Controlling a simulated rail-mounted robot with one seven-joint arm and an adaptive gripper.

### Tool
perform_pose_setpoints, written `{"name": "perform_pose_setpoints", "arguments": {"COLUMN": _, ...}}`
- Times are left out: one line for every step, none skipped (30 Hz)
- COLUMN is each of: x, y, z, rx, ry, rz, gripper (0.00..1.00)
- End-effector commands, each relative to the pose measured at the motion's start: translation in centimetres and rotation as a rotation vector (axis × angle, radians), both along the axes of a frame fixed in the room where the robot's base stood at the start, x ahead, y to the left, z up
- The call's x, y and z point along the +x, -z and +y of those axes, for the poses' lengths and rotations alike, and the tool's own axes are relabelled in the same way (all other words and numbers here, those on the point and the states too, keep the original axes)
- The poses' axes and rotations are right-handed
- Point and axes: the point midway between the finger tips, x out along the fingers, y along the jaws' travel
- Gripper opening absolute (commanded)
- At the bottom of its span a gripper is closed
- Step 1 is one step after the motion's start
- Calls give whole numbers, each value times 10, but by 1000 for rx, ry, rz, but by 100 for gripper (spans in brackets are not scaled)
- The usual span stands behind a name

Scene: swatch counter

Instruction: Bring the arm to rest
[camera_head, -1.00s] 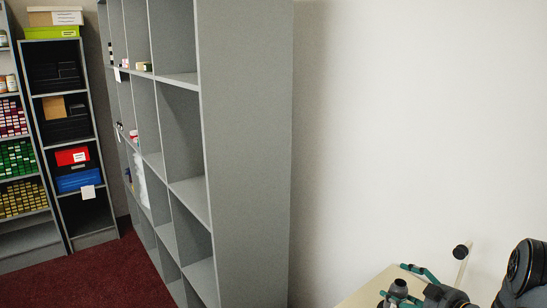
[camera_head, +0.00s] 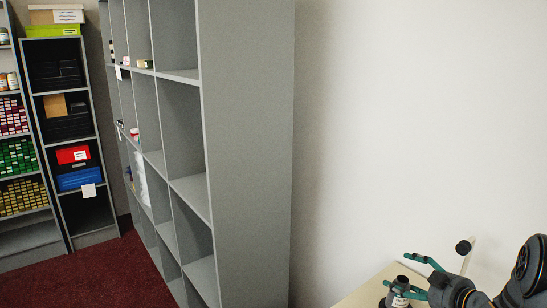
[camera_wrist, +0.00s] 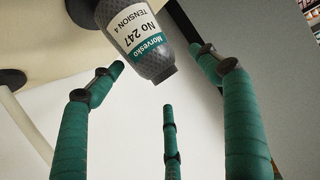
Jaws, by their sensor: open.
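My gripper (camera_head: 402,272) is at the bottom right of the head view, over the corner of a pale table. Its green fingers are spread open, and they also show in the wrist view (camera_wrist: 158,75). A dark grey bottle (camera_head: 398,299) with a white and teal label stands among the fingers in the head view. In the wrist view the bottle (camera_wrist: 150,62) appears upside down, its label reading "Morvesko No 247 Tension 4". The fingers are around or just beside it, and I see no clear grip. Its base is out of frame in the head view.
The pale table (camera_head: 358,292) shows only its corner. A dark round knob on a pale stick (camera_head: 463,247) stands behind my gripper. A tall grey open shelf (camera_head: 250,150) is to the left, with stocked shelves (camera_head: 66,140) further left. The white wall between is bare.

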Motion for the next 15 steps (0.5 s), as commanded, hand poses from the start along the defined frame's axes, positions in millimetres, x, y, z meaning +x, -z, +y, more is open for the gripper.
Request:
{"name": "perform_pose_setpoints", "arguments": {"x": 0, "y": -14, "z": -1, "rx": -5, "ry": 0, "rz": -5, "gripper": 76}}
{"name": "perform_pose_setpoints", "arguments": {"x": 0, "y": -21, "z": 0, "rx": -5, "ry": -1, "rz": -5, "gripper": 76}}
{"name": "perform_pose_setpoints", "arguments": {"x": 0, "y": -29, "z": -1, "rx": -6, "ry": 0, "rz": -6, "gripper": 76}}
{"name": "perform_pose_setpoints", "arguments": {"x": 0, "y": -36, "z": -1, "rx": -6, "ry": 1, "rz": -6, "gripper": 76}}
{"name": "perform_pose_setpoints", "arguments": {"x": 0, "y": -42, "z": -1, "rx": -5, "ry": 0, "rz": -5, "gripper": 76}}
{"name": "perform_pose_setpoints", "arguments": {"x": 0, "y": -51, "z": -1, "rx": -6, "ry": 1, "rz": -6, "gripper": 76}}
{"name": "perform_pose_setpoints", "arguments": {"x": 0, "y": -58, "z": -1, "rx": -6, "ry": 2, "rz": -6, "gripper": 76}}
{"name": "perform_pose_setpoints", "arguments": {"x": 0, "y": -64, "z": -1, "rx": -6, "ry": 2, "rz": -5, "gripper": 76}}
{"name": "perform_pose_setpoints", "arguments": {"x": -2, "y": -45, "z": 0, "rx": 5, "ry": 2, "rz": 11, "gripper": 76}}
{"name": "perform_pose_setpoints", "arguments": {"x": -2, "y": -37, "z": 0, "rx": 7, "ry": 2, "rz": 12, "gripper": 76}}
{"name": "perform_pose_setpoints", "arguments": {"x": -1, "y": -31, "z": 0, "rx": 7, "ry": 2, "rz": 12, "gripper": 76}}
{"name": "perform_pose_setpoints", "arguments": {"x": -1, "y": -22, "z": 0, "rx": 7, "ry": 2, "rz": 11, "gripper": 76}}
{"name": "perform_pose_setpoints", "arguments": {"x": -1, "y": -16, "z": 1, "rx": 7, "ry": 1, "rz": 11, "gripper": 76}}
{"name": "perform_pose_setpoints", "arguments": {"x": -1, "y": -9, "z": 0, "rx": 7, "ry": 3, "rz": 10, "gripper": 76}}
{"name": "perform_pose_setpoints", "arguments": {"x": -1, "y": -1, "z": 1, "rx": 6, "ry": 1, "rz": 9, "gripper": 76}}
